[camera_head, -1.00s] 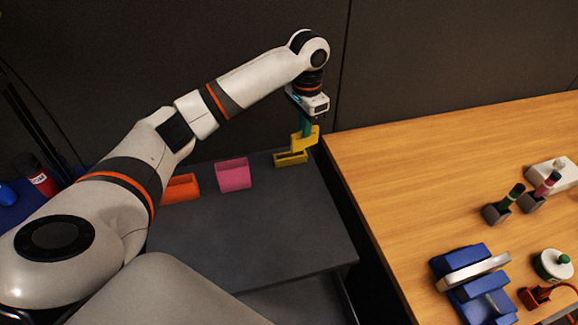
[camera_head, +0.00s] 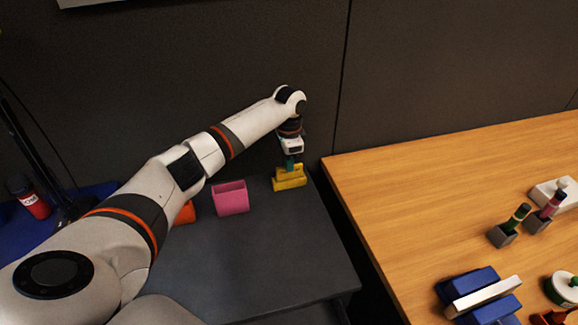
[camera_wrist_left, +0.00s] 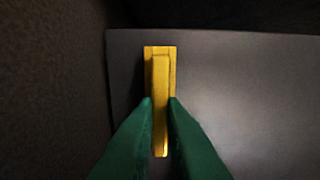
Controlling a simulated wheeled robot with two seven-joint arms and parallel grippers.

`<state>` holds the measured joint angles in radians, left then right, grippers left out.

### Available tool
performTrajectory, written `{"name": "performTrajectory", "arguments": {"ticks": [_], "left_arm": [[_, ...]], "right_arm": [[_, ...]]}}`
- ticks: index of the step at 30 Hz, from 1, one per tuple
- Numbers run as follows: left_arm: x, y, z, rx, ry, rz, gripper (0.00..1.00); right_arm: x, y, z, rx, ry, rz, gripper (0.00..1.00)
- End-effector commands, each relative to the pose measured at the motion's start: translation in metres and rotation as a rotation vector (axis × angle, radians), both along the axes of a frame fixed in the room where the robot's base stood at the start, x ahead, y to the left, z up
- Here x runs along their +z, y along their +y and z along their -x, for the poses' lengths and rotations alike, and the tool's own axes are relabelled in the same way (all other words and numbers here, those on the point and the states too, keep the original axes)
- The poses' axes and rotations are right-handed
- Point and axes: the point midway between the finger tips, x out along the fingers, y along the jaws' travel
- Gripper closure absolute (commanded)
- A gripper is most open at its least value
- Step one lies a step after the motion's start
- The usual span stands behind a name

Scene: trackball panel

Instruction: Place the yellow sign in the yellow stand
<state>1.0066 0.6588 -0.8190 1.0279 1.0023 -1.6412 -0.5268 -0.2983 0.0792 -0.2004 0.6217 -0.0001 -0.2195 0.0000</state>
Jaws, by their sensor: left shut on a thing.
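The yellow sign (camera_head: 289,171) is held by my left gripper (camera_head: 292,162), whose green fingers are shut on it. The yellow stand (camera_head: 290,184) is on the grey table, directly under the sign. In the head view the sign's lower edge meets the stand, and the two look lined up; how deep the sign sits is hidden. In the left wrist view the sign (camera_wrist_left: 161,110) lies between the green fingertips (camera_wrist_left: 160,102), and the far end of the stand (camera_wrist_left: 160,49) shows in line with it. My right gripper is not in view.
A pink holder (camera_head: 231,198) stands left of the yellow stand, and an orange holder (camera_head: 185,213) is partly behind my arm. The grey table's front is clear. A wooden table (camera_head: 400,200) on the right carries several blue, white and grey items. A dark wall is close behind.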

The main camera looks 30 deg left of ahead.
Motion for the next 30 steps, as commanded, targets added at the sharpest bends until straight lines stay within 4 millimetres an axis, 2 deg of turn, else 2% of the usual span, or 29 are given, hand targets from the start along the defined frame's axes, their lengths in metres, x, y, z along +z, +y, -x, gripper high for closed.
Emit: {"name": "performTrajectory", "arguments": {"ticks": [4,16,17,20,30], "left_arm": [[-0.015,-0.001,0.000,-0.001,0.001,0.000,1.00],[-0.020,-0.001,0.000,-0.001,0.000,0.001,1.00],[-0.019,-0.001,0.000,-0.001,-0.001,0.001,0.85],[-0.019,0.000,0.000,-0.001,-0.001,0.001,0.69],[-0.016,0.000,0.000,-0.001,-0.001,-0.001,0.68]], "right_arm": [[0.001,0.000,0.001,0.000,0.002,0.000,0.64],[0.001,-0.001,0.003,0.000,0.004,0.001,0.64],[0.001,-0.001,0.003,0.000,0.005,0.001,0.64],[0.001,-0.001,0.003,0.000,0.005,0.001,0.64],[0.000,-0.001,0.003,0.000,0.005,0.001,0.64]]}}
